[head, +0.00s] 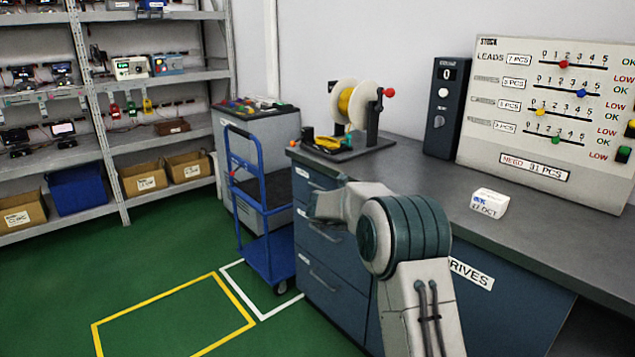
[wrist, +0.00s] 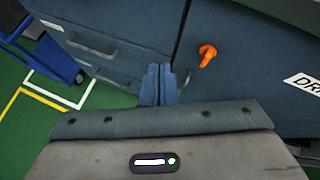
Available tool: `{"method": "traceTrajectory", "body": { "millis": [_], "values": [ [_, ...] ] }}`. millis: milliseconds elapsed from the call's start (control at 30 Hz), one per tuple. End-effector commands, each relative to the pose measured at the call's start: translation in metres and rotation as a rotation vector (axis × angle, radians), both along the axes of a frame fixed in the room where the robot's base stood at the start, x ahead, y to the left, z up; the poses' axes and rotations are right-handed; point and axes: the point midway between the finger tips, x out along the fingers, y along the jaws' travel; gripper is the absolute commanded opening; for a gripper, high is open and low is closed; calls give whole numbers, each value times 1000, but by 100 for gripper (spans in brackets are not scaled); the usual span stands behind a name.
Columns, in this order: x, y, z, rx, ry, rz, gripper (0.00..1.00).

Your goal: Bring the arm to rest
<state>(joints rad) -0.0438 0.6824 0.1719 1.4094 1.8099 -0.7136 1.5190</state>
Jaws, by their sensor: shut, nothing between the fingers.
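My arm shows in the head view, bent at a grey-green joint in front of the drawer cabinet (head: 318,240) under the workbench (head: 430,185). Its end is hidden in that view behind my own links. In the wrist view my gripper (wrist: 159,72) shows as two blue-grey fingers side by side, shut and empty. They point toward the cabinet's blue drawer fronts (wrist: 120,25). I cannot tell the exact gap between the fingertips and the fronts.
An orange knob (wrist: 207,55) sticks out of the front right of my fingers. A blue cart (head: 265,240) stands left of the cabinet. The green floor (head: 150,270) at left is clear. A spool stand (head: 345,145) and a white box (head: 490,203) sit on the bench.

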Motion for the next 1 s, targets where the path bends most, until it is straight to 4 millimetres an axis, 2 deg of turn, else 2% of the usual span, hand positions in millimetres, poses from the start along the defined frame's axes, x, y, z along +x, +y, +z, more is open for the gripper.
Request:
{"method": "traceTrajectory", "body": {
  "millis": [33, 100, 200, 267, 400, 567, 700, 833, 1000],
  "values": [
    [-3, 4, 42, -80, -13, 117, 0],
    [-9, 13, 82, -210, -14, 299, 0],
    [-25, 30, 129, -407, -1, 549, 0],
    [-40, 40, 152, -529, 13, 695, 0],
    [-86, 63, 194, -819, 67, 1031, 0],
    [-157, 81, 216, -1144, 161, 1405, 0],
    [-231, 83, 218, -1409, 272, 1734, 0],
    [-308, 72, 209, -1620, 392, 2049, 0],
    [-403, 43, 193, -1803, 552, 2452, 0]
  ]
}}
